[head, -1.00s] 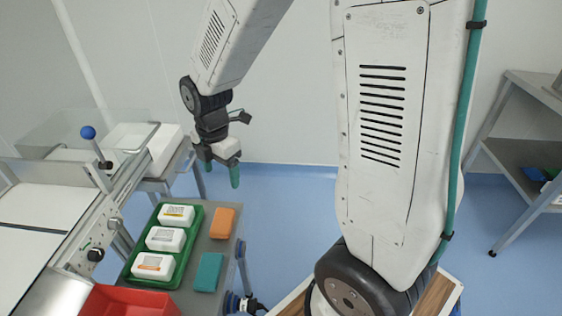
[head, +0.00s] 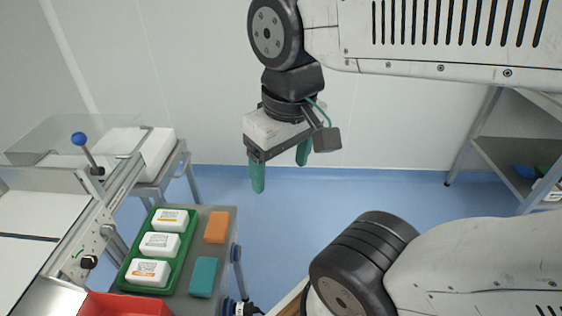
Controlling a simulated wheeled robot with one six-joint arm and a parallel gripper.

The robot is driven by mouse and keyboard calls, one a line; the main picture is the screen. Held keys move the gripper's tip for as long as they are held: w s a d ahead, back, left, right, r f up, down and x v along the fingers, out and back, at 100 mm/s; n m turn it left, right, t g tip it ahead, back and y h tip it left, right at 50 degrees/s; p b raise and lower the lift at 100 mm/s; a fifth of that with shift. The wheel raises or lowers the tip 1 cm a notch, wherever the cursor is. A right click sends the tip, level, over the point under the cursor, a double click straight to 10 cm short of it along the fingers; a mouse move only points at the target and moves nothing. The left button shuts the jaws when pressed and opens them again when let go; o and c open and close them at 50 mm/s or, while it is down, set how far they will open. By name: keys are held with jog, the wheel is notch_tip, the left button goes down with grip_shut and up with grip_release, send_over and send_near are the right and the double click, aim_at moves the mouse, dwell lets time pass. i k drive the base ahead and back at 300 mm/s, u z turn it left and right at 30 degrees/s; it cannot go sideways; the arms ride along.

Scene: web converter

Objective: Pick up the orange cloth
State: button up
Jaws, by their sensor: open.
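The orange cloth (head: 217,226) is a small folded block lying flat on the grey cart top (head: 220,259), right of the green tray. Nothing covers it. My gripper (head: 280,173) hangs with its two green fingers pointing down, apart and empty. In the picture it is above and to the right of the cloth, not touching it.
A teal cloth (head: 204,277) lies just below the orange one. A green tray (head: 178,277) with white packs (head: 160,245) stands to the left. A red bin (head: 125,305) is at the bottom. A machine lever with a blue knob (head: 79,138) stands at left.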

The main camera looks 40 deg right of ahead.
aim_at(217, 229)
jog(key=z, duration=0.05)
jog(key=k, duration=0.5)
jog(key=z, duration=1.6)
jog(key=i, duration=1.3)
jog(key=u, duration=2)
